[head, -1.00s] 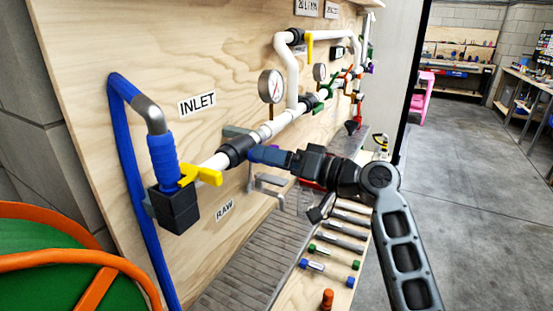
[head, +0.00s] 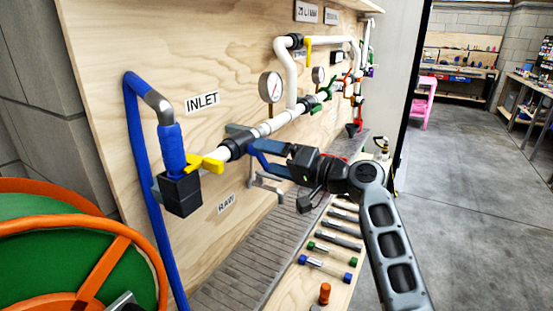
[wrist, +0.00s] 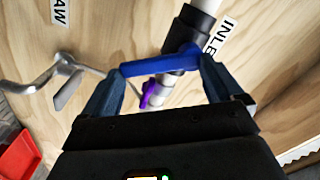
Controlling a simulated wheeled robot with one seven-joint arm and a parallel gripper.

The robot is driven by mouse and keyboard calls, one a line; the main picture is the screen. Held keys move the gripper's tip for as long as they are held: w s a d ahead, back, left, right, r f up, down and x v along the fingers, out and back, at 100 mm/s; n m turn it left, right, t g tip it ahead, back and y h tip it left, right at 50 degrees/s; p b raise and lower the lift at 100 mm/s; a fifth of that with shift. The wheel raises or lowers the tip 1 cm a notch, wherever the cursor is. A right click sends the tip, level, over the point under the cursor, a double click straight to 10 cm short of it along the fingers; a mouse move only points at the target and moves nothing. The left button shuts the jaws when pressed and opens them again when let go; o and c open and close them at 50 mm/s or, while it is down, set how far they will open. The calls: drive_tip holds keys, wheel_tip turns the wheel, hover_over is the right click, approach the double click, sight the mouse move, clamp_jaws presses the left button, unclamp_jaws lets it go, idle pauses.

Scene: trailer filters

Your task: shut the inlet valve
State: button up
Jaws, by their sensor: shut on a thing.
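A blue lever handle (wrist: 160,63) crosses the wrist view in front of a black pipe fitting (wrist: 184,28), beside the INLET label. My gripper (wrist: 165,80) is shut on this handle, one finger at each end of the bar. In the head view my gripper (head: 256,154) reaches left to the black fitting (head: 237,146) on the white pipe. The handle itself is hard to make out there, because the fingers are also blue. A yellow lever (head: 208,164) shows left of it, above a black box (head: 179,194) under the blue hose (head: 172,148).
A pressure gauge (head: 271,86) and white piping (head: 290,72) stand right of the fitting on the plywood panel (head: 220,62). A metal bracket (head: 266,188) sits below. Several tools lie on the ledge (head: 290,270). An orange-rimmed green reel (head: 90,265) is at lower left.

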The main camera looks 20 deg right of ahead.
drive_tip(key=m+p, duration=0.1)
drive_tip(key=m, duration=0.1)
drive_tip(key=s+a+m+p, duration=0.1)
drive_tip(key=m, duration=0.1)
drive_tip(key=f+m+p, duration=0.1)
drive_tip(key=m+p, duration=0.1)
drive_tip(key=shift+s+a+m, duration=0.15)
drive_tip(key=shift+m, duration=0.15)
drive_tip(key=shift+f, duration=0.1)
idle(0.3)
drive_tip(key=o, duration=1.1)
drive_tip(key=shift+o, duration=0.2)
drive_tip(key=b+v, duration=0.1)
drive_tip(key=v, duration=0.6)
drive_tip(key=shift+s+d, duration=0.25)
drive_tip(key=shift+s, duration=0.05)
